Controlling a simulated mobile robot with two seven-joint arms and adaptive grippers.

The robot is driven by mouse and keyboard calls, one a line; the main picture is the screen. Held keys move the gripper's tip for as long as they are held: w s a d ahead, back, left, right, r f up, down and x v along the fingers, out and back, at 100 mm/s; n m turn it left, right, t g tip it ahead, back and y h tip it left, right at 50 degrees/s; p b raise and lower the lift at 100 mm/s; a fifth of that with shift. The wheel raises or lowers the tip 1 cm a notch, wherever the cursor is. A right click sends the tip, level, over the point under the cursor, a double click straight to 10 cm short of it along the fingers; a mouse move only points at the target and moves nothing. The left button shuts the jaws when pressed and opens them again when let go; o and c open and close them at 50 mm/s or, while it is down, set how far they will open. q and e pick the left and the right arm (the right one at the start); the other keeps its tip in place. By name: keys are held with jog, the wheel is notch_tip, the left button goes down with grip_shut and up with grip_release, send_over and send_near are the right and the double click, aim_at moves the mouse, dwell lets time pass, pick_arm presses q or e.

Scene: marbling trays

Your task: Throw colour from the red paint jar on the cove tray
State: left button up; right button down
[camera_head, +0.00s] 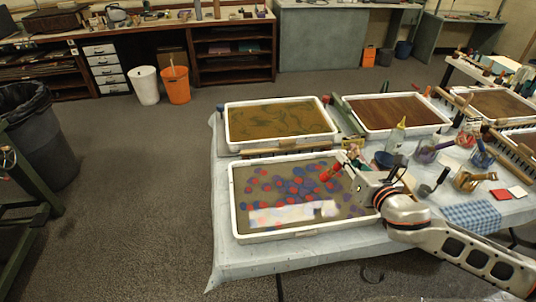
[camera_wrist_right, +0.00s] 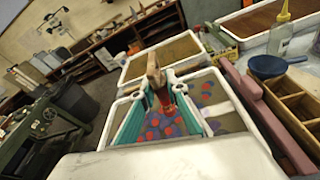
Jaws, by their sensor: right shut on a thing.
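The front tray (camera_head: 237,215), white-rimmed, holds grey-brown liquid with many red and blue-violet spots; which tray is the cove one I cannot tell. My right gripper (camera_head: 340,170) is over this tray's right part, shut on a brush with a red end (camera_head: 325,173). In the right wrist view the brush's wooden handle (camera_wrist_right: 153,72) stands between the teal fingers, with the spotted liquid behind. Several paint jars, such as a clear one with violet paint (camera_head: 426,153), stand right of the tray. One jar with reddish contents (camera_head: 466,138) stands farther back. My left gripper is not in view.
A tray of olive-brown liquid (camera_head: 228,137) lies behind the front tray, and a darker brown one (camera_head: 441,128) behind to the right. A yellow-tipped bottle (camera_head: 396,138) and a dark blue bowl (camera_head: 383,159) stand near the arm. A checked cloth (camera_head: 470,217) lies at the right.

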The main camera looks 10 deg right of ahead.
jog(key=s+d, duration=0.2)
jog(key=d, duration=0.4)
jog(key=shift+s+b, duration=0.35)
jog(key=shift+s, duration=0.05)
jog(key=shift+d, duration=0.1)
notch_tip(320, 180, down, 5)
jog(key=b, duration=0.3)
notch_tip(320, 180, up, 5)
jog(key=p, duration=0.3)
jog(key=shift+p, duration=0.35)
